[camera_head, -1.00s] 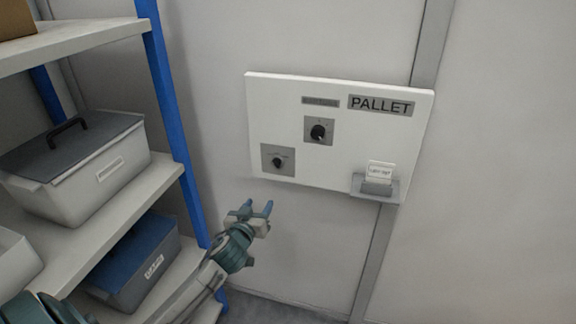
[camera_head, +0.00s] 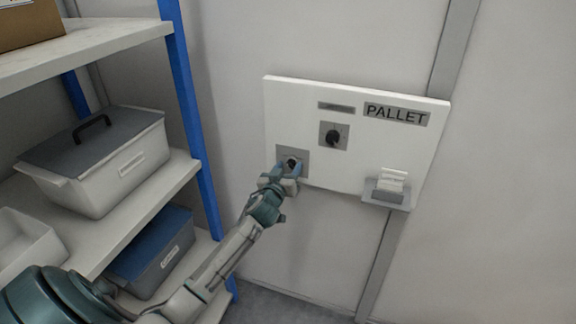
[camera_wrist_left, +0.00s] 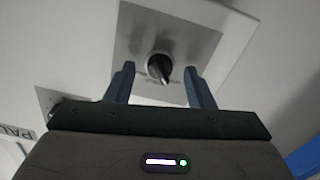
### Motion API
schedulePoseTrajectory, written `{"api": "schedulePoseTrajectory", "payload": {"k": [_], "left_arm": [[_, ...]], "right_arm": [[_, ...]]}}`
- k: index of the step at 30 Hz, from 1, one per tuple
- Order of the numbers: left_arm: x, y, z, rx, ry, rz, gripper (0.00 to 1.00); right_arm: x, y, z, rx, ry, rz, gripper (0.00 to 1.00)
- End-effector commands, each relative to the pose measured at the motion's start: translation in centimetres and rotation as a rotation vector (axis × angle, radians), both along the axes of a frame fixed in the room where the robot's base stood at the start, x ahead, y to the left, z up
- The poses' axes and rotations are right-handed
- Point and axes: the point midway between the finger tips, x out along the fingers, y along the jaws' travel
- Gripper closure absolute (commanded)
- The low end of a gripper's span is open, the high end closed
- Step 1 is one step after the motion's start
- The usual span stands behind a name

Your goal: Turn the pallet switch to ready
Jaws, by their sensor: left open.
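The white switch panel (camera_head: 312,97) is fixed to the wall and carries a PALLET label (camera_head: 396,114). It has two black rotary knobs on grey plates. The upper knob (camera_head: 333,137) stands clear. The lower-left knob shows in the left wrist view (camera_wrist_left: 159,67), with its pointer toward the gripper side. My left gripper (camera_head: 288,168) is open at the lower-left knob. In the left wrist view its two blue fingers (camera_wrist_left: 158,84) stand either side of the knob, with gaps showing. The gripper partly hides this knob's plate in the head view. My right gripper is not in view.
A card holder (camera_head: 388,193) with a white card sticks out at the panel's lower right. A shelf with a blue post (camera_head: 196,130) stands at the left, holding a grey-lidded bin (camera_head: 110,178) and a blue-lidded bin (camera_head: 152,262). The wall at the right is bare.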

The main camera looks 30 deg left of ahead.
Motion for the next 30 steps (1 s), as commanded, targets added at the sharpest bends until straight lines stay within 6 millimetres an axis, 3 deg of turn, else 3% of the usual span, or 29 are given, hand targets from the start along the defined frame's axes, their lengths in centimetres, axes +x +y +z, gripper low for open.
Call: {"api": "schedulePoseTrajectory", "payload": {"k": [9,16,17,30], "left_arm": [[0.28,0.04,-0.01,0.0,0.0,-0.001,0.51],[0.27,0.05,-0.01,0.0,0.0,-0.001,0.95],[0.25,0.06,-0.02,0.0,0.0,-0.001,0.96],[0.25,0.04,-0.03,0.096,0.023,0.0,0.96]], "right_arm": [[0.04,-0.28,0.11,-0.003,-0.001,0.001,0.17],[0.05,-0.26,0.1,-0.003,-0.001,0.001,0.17],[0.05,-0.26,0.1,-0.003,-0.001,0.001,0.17],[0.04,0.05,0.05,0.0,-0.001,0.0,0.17]]}}
